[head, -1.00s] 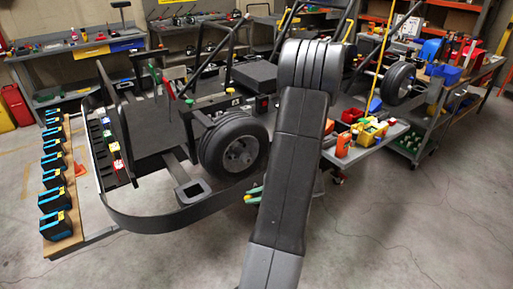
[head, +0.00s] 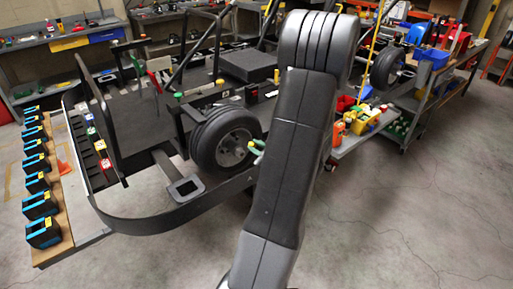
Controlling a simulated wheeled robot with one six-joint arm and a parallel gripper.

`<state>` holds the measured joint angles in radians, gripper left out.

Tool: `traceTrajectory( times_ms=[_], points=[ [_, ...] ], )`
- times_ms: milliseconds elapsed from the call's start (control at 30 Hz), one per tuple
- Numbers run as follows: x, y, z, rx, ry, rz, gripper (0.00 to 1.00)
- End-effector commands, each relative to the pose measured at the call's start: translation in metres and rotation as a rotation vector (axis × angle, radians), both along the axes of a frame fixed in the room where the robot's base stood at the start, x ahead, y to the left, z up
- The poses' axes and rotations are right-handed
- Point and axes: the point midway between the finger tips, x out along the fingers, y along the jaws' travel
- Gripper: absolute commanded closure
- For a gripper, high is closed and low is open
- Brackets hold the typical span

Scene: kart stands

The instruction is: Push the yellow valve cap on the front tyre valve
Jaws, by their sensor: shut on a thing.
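The front tyre (head: 228,140) of the kart is black with a grey hub and stands left of my arm in the head view. My gripper (head: 256,148) shows only as small green fingertips poking out left of my arm, at the right side of the tyre near hub height. A tiny yellow spot, the valve cap (head: 253,152), appears at the fingertips, and the gripper is shut on it. The valve itself is too small to make out. My arm hides the rest of the gripper. Whether the cap touches the valve cannot be told.
The kart's dark front bumper (head: 150,225) curves below the tyre. A row of blue and black boxes (head: 42,232) stands on a bench at left. A grey cart (head: 350,142) with coloured bottles is right of my arm. The floor at right is clear.

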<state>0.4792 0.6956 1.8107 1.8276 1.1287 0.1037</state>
Motion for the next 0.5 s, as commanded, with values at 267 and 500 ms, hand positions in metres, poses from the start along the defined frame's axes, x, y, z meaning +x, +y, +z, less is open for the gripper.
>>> traceTrajectory(
  times_ms=[267,500],
  points=[
    [0.015,0.012,-0.006,-0.002,0.000,0.002,1.00],
    [0.033,0.025,-0.011,-0.002,0.000,0.002,1.00]
  ],
)
